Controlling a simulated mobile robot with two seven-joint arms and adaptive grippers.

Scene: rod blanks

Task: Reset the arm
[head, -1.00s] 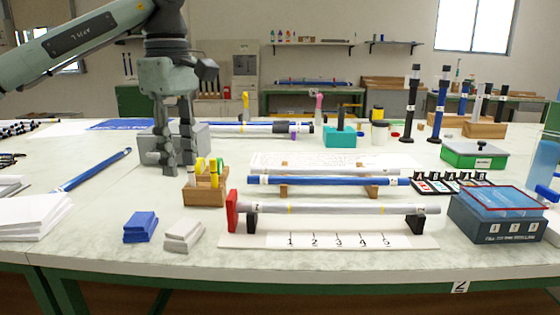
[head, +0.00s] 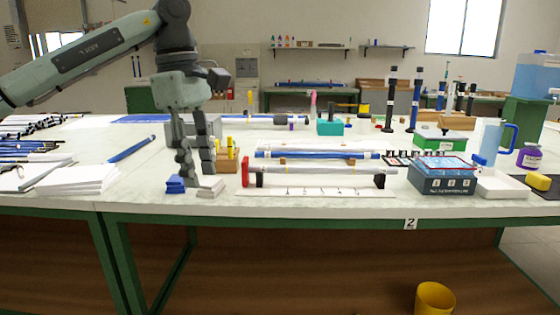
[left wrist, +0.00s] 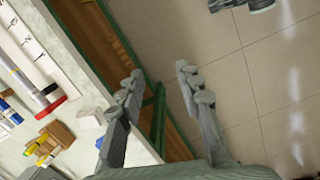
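My left arm comes in from the left in the head view, with its gripper (head: 195,180) hanging down. The gripper appears in front of the blue and white blocks near the table's front edge. In the left wrist view the two fingers (left wrist: 160,76) stand apart with nothing between them. Table edge and floor lie behind them. A silver rod (head: 315,170) rests on a numbered stand with a red end stop (head: 245,172). A blue rod (head: 330,155) lies behind it. My right gripper is not in view.
The blue blocks (head: 175,184) and white blocks (head: 209,191) lie close to the gripper. A wooden holder with yellow-handled tools (head: 228,164) stands just behind. A white stack (head: 78,179) lies left, a dark blue box (head: 441,178) right. A yellow bin (head: 434,298) stands below the table.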

